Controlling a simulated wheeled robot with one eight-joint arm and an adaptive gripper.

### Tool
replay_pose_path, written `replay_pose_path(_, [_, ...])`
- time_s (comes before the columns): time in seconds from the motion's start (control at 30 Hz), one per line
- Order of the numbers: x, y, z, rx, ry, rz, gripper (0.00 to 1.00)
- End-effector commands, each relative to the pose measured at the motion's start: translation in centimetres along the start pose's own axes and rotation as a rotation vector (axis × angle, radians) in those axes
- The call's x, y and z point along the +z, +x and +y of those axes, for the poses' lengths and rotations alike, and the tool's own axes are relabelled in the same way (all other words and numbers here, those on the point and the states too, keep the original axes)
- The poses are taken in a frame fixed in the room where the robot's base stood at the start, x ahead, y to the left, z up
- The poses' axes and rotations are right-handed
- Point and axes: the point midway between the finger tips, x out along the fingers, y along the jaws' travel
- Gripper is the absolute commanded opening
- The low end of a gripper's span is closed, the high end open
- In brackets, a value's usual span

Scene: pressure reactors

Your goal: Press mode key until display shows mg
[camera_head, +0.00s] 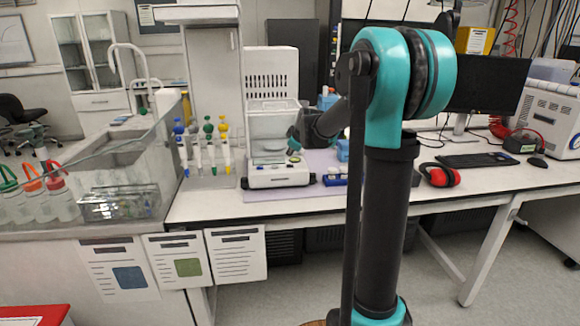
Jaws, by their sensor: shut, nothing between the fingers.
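A white balance (268,177) stands on the bench in the middle of the picture, with a glass weighing chamber (268,125) above its body. Its front panel carries a small display and keys. They are too small to read, so I cannot tell the unit shown or which key is the mode key. My arm reaches in from the right, and my gripper (293,150) is small, shut and empty over the right front part of the balance. I cannot tell whether its tips touch the balance.
Pipettes on a stand (204,150) are left of the balance. A monitor (487,85), keyboard (476,160) and red ear muffs (440,175) are on the right bench. A sink area with bottles (60,200) is at left. My arm hides part of the bench.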

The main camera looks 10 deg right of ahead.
Motion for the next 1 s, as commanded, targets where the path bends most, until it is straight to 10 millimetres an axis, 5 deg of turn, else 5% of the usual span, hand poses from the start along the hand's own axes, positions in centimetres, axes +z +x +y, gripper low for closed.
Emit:
replay_pose_path(0.3, [1.1, 1.5, -1.1, 0.000, 0.000, 0.000, 0.00])
replay_pose_path(1.0, [1.1, 1.5, -1.1, 0.000, 0.000, 0.000, 0.00])
